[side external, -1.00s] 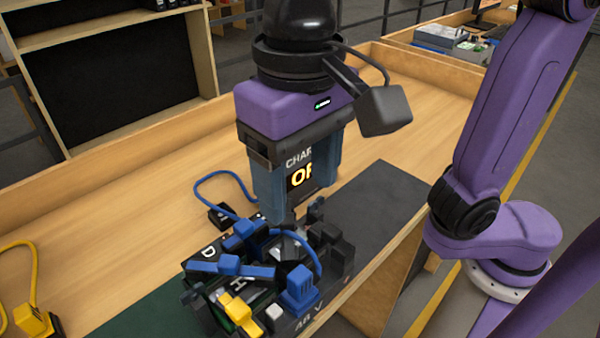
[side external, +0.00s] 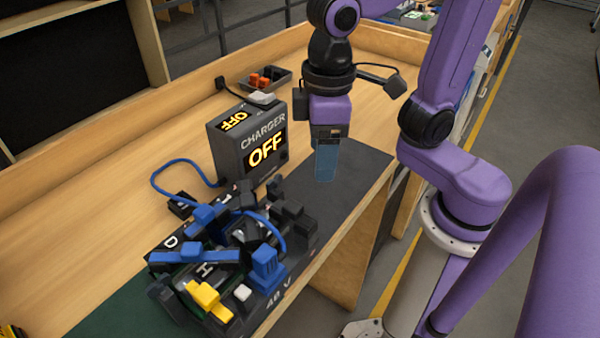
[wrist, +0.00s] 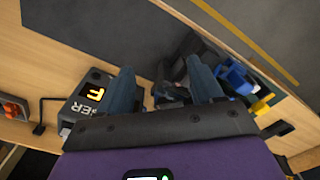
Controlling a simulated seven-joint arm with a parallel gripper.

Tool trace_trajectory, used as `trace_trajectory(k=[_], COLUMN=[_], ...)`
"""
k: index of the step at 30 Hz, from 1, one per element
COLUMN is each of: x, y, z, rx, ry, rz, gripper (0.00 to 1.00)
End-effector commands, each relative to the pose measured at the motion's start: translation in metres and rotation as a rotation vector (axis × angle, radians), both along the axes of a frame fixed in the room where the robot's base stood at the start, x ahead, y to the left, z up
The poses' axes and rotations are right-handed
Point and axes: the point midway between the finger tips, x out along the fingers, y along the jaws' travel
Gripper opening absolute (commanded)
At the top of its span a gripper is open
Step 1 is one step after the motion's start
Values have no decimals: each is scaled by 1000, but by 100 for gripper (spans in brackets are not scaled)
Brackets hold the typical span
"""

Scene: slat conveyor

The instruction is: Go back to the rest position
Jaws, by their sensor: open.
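My gripper (side external: 326,165) hangs pointing down over the dark mat (side external: 352,160), to the right of the charger box. In the wrist view its two blue fingers (wrist: 163,88) stand well apart with nothing held between them. The side external view shows the fingers nearly edge-on, so the gap is hidden there. The grey charger (side external: 248,140) reads "OFF" and stands upright on the bench. It also shows at the left of the wrist view (wrist: 88,98). The black fixture with blue, yellow and black parts (side external: 225,260) sits apart from my gripper, in front of the charger.
A small tray (side external: 265,78) with red and dark pieces lies behind the charger. A blue cable (side external: 165,170) loops on the bench beside the fixture. The wooden bench (side external: 150,130) has a raised back edge. The mat around my gripper is clear.

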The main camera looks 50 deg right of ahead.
Motion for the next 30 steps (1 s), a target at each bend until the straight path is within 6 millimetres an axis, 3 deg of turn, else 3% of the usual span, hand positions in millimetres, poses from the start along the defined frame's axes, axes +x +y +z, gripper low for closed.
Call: trace_trajectory(k=[6, 13, 18, 30], x=[-23, -50, -60, -61], y=[-50, -87, -98, -99], z=[-27, -49, -56, -57], rx=[1, 4, 5, 6], ry=[-4, -11, -13, -14], rz=[178, 336, 392, 401], gripper=[66, 66, 66, 66])
